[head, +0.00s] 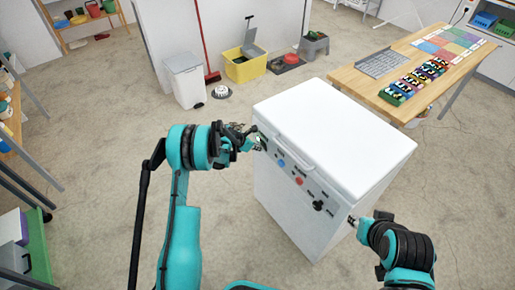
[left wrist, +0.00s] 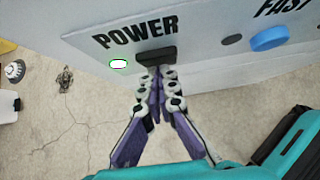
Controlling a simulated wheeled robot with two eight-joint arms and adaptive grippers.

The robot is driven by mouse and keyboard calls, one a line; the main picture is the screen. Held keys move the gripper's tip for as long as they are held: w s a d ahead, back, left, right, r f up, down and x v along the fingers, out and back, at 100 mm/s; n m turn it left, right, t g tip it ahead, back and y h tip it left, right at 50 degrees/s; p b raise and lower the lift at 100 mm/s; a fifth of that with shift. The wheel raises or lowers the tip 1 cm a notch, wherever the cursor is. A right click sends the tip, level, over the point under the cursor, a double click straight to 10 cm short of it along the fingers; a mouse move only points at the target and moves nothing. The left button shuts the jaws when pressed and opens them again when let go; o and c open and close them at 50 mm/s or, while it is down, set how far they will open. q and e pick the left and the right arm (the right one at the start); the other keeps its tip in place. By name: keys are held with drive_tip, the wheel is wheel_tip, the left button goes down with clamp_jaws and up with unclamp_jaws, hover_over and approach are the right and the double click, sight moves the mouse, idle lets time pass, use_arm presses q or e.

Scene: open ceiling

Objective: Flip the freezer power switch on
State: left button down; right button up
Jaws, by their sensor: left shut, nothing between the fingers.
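The white freezer (head: 340,140) stands in the middle of the head view, with its control panel facing me. In the left wrist view, the black power switch (left wrist: 156,55) sits under the word POWER, with a green-rimmed white indicator light (left wrist: 118,64) to its left. My left gripper (left wrist: 160,72) is shut and empty, its fingertips at the lower edge of the switch; I cannot tell if they touch. In the head view my left gripper (head: 257,141) covers the panel's left end. My right gripper (head: 354,221) is near the freezer's lower right side; its fingers are too small to read.
A blue button (left wrist: 270,38) sits right of the switch, and a red button (head: 299,181) and black knob (head: 318,205) lie farther along the panel. A wooden table (head: 350,76) stands behind the freezer. A white bin (head: 187,82) and yellow bucket (head: 243,66) stand by the wall.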

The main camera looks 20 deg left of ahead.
use_arm(q)
drive_tip(key=shift+d+r, duration=0.15)
drive_tip(key=shift+r+p, duration=0.3)
drive_tip(key=shift+r, duration=0.5)
use_arm(e)
drive_tip(key=shift+r, duration=0.35)
